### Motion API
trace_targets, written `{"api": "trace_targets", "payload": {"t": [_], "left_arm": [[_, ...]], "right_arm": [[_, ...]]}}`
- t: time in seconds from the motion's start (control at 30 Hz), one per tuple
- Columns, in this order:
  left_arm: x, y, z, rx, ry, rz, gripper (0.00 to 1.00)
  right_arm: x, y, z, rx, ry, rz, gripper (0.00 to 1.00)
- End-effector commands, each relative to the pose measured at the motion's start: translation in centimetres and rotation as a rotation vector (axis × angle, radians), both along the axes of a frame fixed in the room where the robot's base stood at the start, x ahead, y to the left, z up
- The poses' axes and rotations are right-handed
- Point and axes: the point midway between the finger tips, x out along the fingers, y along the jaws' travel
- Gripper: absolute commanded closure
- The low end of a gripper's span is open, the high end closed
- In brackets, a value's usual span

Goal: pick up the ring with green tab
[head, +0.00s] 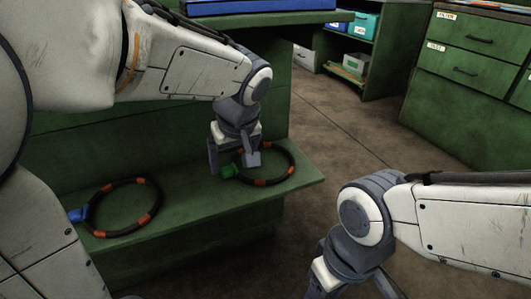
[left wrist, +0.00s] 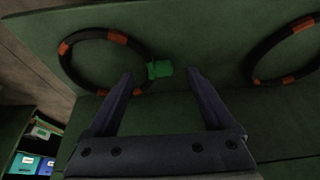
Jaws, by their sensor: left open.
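The ring with green tab (head: 293,160) is black with orange bands and lies flat on a green shelf (head: 185,203). Its green tab (head: 228,171) points left, toward the other ring. My left gripper (head: 233,163) is open above the tab side of this ring. In the left wrist view the green tab (left wrist: 160,69) shows between my two spread fingertips, with the ring (left wrist: 83,36) beyond to the left. I cannot tell how far the fingertips are above it. My right gripper (head: 350,287) is at the bottom edge of the head view, its fingertips cut off.
A similar ring (head: 125,207) with a blue tab (head: 77,215) lies on the shelf to the left; part of it shows in the left wrist view (left wrist: 260,58). Green drawers (head: 470,55) and a shelf unit with boxes (head: 360,40) stand behind. The floor between is clear.

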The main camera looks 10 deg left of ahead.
Motion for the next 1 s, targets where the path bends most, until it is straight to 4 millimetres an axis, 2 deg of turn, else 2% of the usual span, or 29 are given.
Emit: {"api": "trace_targets", "payload": {"t": [0.33,0.5,0.6,0.87,0.97,1.0], "left_arm": [[2.0,1.5,-0.2,-0.001,0.0,0.002,0.14],[2.7,2.0,-3.4,0.001,0.002,0.001,0.14],[3.1,2.3,-4.6,0.001,0.001,0.0,0.14],[3.3,2.4,-4.6,0.0,-0.001,-0.001,0.14],[3.3,2.4,-4.6,0.0,0.0,-0.001,0.48],[3.3,2.4,-4.6,0.0,0.0,-0.001,0.64]], "right_arm": [[0.0,0.0,-0.8,0.0,0.0,0.0,0.45],[0.0,0.0,-3.1,0.0,0.0,0.0,0.45],[0.0,0.0,-3.8,0.0,0.0,0.0,0.45],[0.0,0.0,-3.7,0.0,0.0,0.0,0.45],[0.0,0.0,-3.7,0.0,0.0,0.0,0.45],[0.0,0.0,-3.7,0.0,0.0,0.0,0.45]]}}
